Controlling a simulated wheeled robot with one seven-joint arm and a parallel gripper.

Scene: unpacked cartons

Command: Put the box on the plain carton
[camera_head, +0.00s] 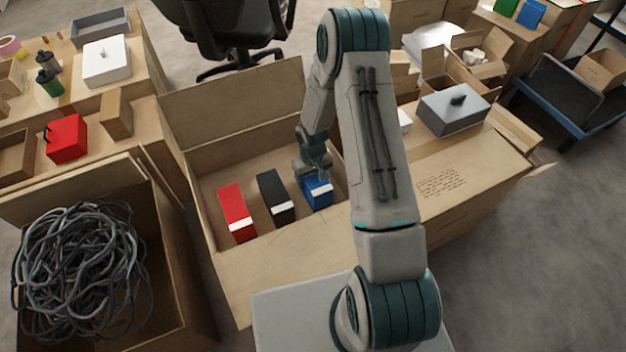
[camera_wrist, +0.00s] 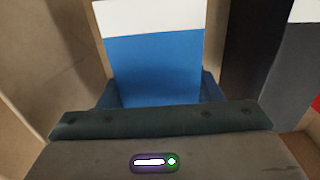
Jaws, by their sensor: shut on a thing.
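A blue box with a white band (camera_head: 319,194) stands in the open carton (camera_head: 230,110), at the right end of a row of three. My gripper (camera_head: 316,172) is down in that carton at its top. In the wrist view the blue box (camera_wrist: 155,70) fills the space between my gripper's fingers (camera_wrist: 157,92), which are shut on it. A black box (camera_head: 276,196) and a red box (camera_head: 237,210) stand left of it. A closed carton with printed lines (camera_head: 480,165) is to the right. I cannot tell which carton is the plain one.
A grey case with a black knob (camera_head: 455,110) sits on the printed carton. An open carton of tangled dark cable (camera_head: 80,265) stands at the left front. A red case (camera_head: 66,138) and a white box (camera_head: 106,60) sit at the left. An office chair (camera_head: 220,30) stands behind.

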